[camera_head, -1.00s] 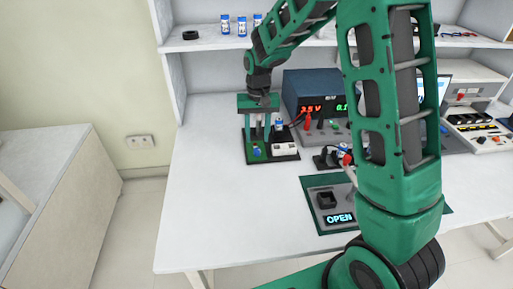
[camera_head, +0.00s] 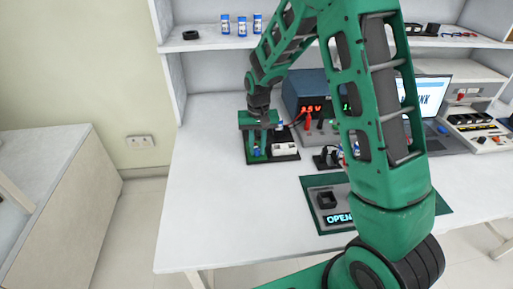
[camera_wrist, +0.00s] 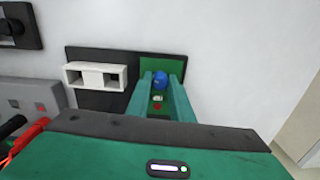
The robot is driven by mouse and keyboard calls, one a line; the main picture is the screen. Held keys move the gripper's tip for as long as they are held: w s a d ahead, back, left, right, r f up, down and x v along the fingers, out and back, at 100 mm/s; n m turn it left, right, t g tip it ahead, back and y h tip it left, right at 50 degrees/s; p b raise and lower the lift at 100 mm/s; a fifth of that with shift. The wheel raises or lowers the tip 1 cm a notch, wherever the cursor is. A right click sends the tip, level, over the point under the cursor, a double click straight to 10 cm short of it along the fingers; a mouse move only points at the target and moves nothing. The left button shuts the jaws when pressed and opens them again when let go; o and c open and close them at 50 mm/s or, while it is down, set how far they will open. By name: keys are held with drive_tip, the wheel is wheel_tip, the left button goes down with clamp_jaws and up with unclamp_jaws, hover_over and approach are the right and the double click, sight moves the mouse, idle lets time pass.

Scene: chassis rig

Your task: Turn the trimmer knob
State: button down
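The trimmer knob (camera_wrist: 160,78) is a small round blue part on a green board (camera_wrist: 176,63); the board sits on a dark base (camera_wrist: 105,98). In the head view the blue knob (camera_head: 256,152) shows low, close to my fingers. My gripper (camera_wrist: 162,80) points down at the board with its two green fingers apart. The knob shows between the fingertips in the wrist view, and I cannot tell whether either finger touches it. The gripper (camera_head: 260,149) also shows above the board in the head view. A small red mark and a pale part on the board lie between the fingers.
A white block (camera_head: 285,148) stands on the same base, right of the knob. Behind is a power supply (camera_head: 308,95) with red and black leads. A fixture reading OPEN (camera_head: 327,200) lies nearer. The table's left side (camera_head: 205,185) is clear.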

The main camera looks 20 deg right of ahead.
sight(258, 149)
drive_tip(key=shift+n, duration=1.2)
drive_tip(key=c, duration=1.6)
unclamp_jaws()
drive_tip(key=shift+o, duration=0.2)
wheel_tip(258, 149, up, 11)
drive_tip(key=shift+f, duration=0.1)
